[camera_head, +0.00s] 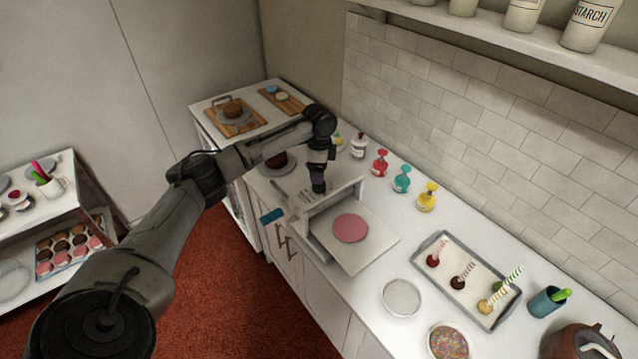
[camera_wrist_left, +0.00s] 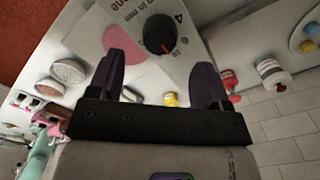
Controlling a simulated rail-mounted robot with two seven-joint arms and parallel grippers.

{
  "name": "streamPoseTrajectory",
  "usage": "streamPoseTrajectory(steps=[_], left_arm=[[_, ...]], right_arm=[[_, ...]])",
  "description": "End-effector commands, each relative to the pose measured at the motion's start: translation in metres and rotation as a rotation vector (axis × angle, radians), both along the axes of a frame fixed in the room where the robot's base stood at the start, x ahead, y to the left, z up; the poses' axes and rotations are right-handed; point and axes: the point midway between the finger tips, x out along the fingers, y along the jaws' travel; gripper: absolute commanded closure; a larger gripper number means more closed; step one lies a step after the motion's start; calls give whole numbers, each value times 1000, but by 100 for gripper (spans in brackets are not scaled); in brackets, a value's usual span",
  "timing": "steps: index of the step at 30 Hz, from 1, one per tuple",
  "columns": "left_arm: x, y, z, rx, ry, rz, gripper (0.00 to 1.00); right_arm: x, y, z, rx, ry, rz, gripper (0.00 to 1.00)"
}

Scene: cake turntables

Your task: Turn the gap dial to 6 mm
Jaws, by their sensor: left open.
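The gap dial (camera_wrist_left: 157,33) shows in the left wrist view as a round black knob with a red mark on its lower edge. It sits on a pale panel (camera_wrist_left: 180,68) printed with a 4 and other lettering, partly cut off. My left gripper (camera_wrist_left: 163,68) is open, its two dark fingers spread either side of the dial in the picture, with nothing between them. In the head view my left gripper (camera_head: 318,186) points down at the sheeter (camera_head: 335,202), at its back end; the dial is hidden there. My right gripper is not in view.
A pink disc (camera_head: 351,228) lies on the sheeter's board (camera_head: 372,252). A blue handle (camera_head: 271,216) sticks out at the left. Red (camera_head: 380,163), teal (camera_head: 401,180) and yellow (camera_head: 427,197) bottles stand along the wall. A tray (camera_head: 440,268) of cake pops lies to the right.

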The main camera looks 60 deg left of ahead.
Motion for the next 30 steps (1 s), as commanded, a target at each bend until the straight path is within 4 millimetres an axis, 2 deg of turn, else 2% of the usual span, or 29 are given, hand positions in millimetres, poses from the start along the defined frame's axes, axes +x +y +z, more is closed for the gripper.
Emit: streamPoseTrajectory(steps=[1,6,12,26,30], left_arm=[[-1,0,-10,0,4,1,28],[0,0,-35,0,2,1,28],[0,0,-53,1,1,1,28],[0,0,-61,1,-1,0,28],[0,0,-61,1,-1,0,41]], right_arm=[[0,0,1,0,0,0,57],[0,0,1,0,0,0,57],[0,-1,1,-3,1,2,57],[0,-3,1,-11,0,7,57],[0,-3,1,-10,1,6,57]])
